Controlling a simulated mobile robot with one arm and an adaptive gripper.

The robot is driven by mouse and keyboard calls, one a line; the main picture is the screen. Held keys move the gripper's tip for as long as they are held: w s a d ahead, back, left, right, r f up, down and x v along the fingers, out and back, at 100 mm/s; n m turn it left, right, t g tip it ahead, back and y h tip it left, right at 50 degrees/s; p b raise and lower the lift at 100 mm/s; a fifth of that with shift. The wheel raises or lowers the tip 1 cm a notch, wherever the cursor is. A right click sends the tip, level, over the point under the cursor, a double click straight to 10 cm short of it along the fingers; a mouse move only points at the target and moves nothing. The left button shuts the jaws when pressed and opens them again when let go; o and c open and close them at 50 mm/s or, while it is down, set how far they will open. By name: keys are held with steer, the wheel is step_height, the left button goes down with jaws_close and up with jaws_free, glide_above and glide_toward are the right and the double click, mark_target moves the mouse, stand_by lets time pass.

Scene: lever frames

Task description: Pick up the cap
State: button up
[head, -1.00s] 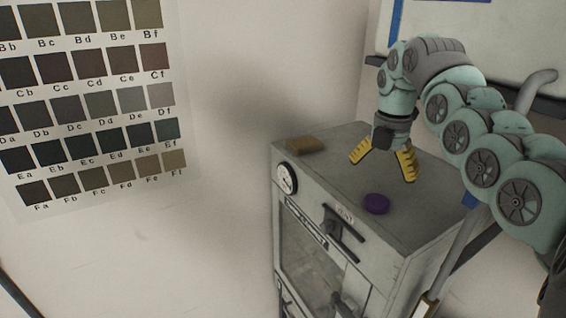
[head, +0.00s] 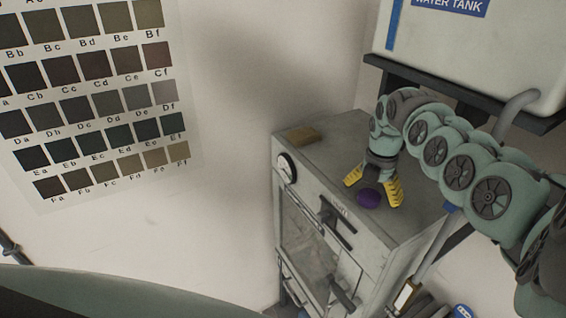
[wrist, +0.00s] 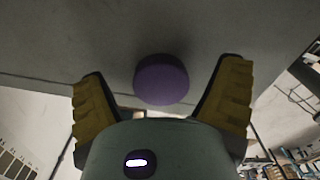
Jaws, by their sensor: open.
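The cap is a small round purple disc (head: 368,198) on the top of a grey metal cabinet (head: 340,150). My gripper (head: 372,192) has yellow ribbed fingers, spread apart and pointing down at the cabinet top. In the head view the cap shows between the two fingertips, nearer the camera. In the wrist view the cap (wrist: 161,79) lies between the open fingers, a little beyond their tips in the picture, with a gap on both sides. Nothing is held.
A gauge (head: 286,168) and a dark handle (head: 337,222) are on the cabinet front. A white water tank (head: 470,50) stands on a shelf behind my arm.

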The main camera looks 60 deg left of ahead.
steer(key=shift+f, duration=0.1)
steer(key=shift+c, duration=0.2)
steer(key=c, duration=0.9)
